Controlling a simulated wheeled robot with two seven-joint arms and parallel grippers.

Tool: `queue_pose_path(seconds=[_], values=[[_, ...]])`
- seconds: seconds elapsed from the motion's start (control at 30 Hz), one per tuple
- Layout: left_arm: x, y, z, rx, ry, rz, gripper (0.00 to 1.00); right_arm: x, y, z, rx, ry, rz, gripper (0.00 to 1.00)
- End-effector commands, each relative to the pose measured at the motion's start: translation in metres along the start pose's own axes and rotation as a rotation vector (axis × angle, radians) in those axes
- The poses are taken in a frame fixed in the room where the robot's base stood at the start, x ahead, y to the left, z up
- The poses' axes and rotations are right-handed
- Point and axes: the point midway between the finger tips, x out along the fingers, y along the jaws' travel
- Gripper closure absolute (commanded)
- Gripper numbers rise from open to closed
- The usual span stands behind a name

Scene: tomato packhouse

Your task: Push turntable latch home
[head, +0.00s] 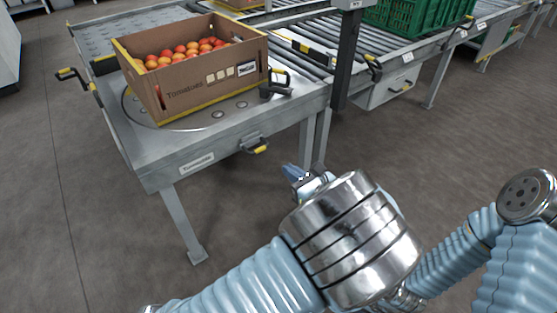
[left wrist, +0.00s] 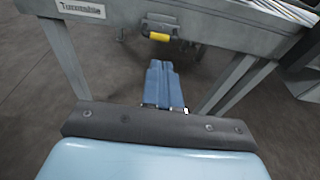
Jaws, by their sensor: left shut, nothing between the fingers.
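The turntable (head: 226,125) is a grey metal table with a round plate and a label on its front. On its front edge sits a latch with a yellow grip (head: 258,149); the latch also shows in the left wrist view (left wrist: 160,37). My left gripper (head: 293,174) has blue fingers, shut and empty, in front of the table and apart from the latch. In the left wrist view the fingertips (left wrist: 160,66) point toward the latch. How far the latch is in, I cannot tell. My right gripper is out of view.
An open cardboard box (head: 205,85) of tomatoes stands on the turntable. A black lever (head: 275,90) is beside it at the corner. A dark post (head: 346,60) and a roller conveyor (head: 395,45) with a green crate (head: 410,15) are behind. The floor in front is clear.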

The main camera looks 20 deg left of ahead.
Motion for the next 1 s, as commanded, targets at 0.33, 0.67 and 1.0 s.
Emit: queue_pose_path(seconds=[0.33, 0.67, 1.0], values=[[-0.026, 0.000, -0.001, 0.001, 0.001, 0.001, 1.00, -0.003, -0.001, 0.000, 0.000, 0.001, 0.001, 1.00], [-0.026, 0.000, -0.001, 0.001, 0.001, 0.001, 1.00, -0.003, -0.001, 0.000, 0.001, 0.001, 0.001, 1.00], [0.004, 0.038, -0.058, -0.039, 0.232, 0.135, 1.00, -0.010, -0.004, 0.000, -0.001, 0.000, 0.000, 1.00]])
